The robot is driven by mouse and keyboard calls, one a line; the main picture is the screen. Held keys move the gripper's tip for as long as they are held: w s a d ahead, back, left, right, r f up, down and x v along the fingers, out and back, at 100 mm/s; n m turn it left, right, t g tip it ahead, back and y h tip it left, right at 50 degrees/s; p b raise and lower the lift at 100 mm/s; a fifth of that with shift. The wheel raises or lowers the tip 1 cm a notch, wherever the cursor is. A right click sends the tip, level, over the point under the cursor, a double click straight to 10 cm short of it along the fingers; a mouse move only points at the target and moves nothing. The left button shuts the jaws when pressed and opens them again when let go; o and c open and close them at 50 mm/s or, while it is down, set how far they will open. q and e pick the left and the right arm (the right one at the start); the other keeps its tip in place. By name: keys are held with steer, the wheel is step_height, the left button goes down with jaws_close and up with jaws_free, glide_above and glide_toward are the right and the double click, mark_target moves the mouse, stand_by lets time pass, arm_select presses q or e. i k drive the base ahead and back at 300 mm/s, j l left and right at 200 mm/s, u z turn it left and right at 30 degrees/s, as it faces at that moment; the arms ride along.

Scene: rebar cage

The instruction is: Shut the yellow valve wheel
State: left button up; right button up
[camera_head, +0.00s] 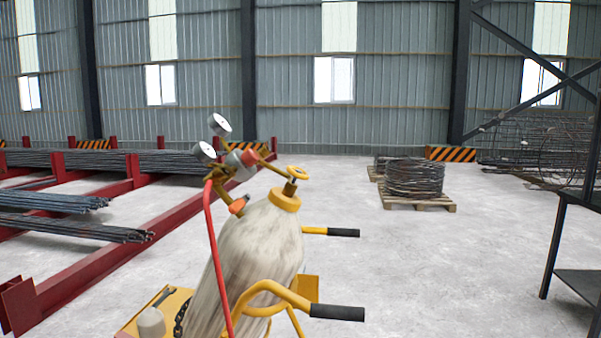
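The yellow valve wheel (298,172) sits on top of a worn, pale gas cylinder (258,250), just above its yellow neck collar (284,199). The wheel is tilted with the cylinder, and I cannot tell how far it is turned. Left of the wheel is a regulator (242,163) with two round gauges (220,125) and a red hose (211,240) running down. Neither of my grippers shows in the head view. Nothing touches the wheel.
The cylinder stands on a yellow cart with black-gripped handles (337,312) reaching right. Red racks (75,285) with rebar bundles are at left. A wire coil (414,177) sits on a pallet. A dark shelf (580,284) stands at right. Open floor lies between.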

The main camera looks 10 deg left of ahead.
mark_target(299, 174)
steer(key=i+l+z, duration=0.2)
steer(key=l, duration=0.2)
steer(key=i+l+z, duration=0.2)
steer(key=l, duration=0.15)
steer(key=i+l+z, duration=0.2)
steer(key=l, duration=0.15)
steer(key=i+l+z, duration=0.15)
steer(key=i+l, duration=0.15)
steer(key=i+l+z, duration=0.15)
steer(key=i, duration=0.4)
steer(key=i+u, duration=0.4)
steer(key=i+l+u, duration=0.2)
steer(key=i+u, duration=0.6)
steer(key=u, duration=0.15)
steer(key=i+l+u, duration=0.25)
steer(key=u, duration=0.2)
steer(key=i+l+u, duration=0.15)
steer(key=u, duration=0.25)
steer(key=i+l+u, duration=0.55)
steer(key=u, duration=0.25)
steer(key=i+l+u, duration=0.15)
steer(key=l+u, duration=0.25)
